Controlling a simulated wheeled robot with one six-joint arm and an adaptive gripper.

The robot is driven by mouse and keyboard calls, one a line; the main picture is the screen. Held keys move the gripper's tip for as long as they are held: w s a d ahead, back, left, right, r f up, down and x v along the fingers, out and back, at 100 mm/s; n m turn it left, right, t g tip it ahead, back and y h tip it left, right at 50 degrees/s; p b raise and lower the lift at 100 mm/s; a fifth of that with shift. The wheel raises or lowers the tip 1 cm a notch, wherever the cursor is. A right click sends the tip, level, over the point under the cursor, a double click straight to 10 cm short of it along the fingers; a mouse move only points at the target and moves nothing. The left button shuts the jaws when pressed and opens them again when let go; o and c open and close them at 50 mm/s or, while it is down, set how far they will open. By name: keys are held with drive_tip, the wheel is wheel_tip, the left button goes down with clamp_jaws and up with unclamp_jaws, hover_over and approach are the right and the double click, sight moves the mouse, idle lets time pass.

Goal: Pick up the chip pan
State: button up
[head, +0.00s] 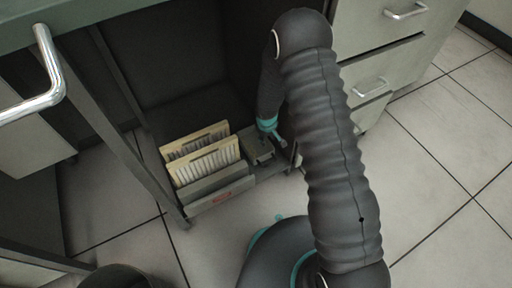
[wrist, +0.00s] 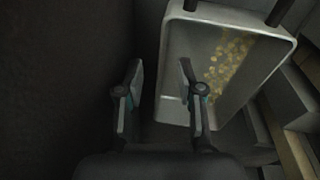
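The chip pan (wrist: 228,110) is a grey, open-topped rectangular tray with small yellow chips inside, in the upper right of the wrist view. My gripper (wrist: 160,92) is open, with a clear gap between its fingers. The right finger appears over the pan's interior and the left finger outside its left wall, so that wall shows between them. I cannot tell whether either finger touches it. In the head view my gripper (head: 274,137) reaches down under the desk beside the card holder, and the arm hides part of that spot.
A grey card holder (head: 218,196) with cream punch cards (head: 204,158) stands left of my gripper. A metal desk leg (head: 128,148) is further left. Drawers with silver handles (head: 371,87) are at the right. A dark panel (wrist: 62,90) fills the wrist view's left.

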clamp_jaws()
drive_tip(key=shift+r, duration=0.15)
idle(0.4)
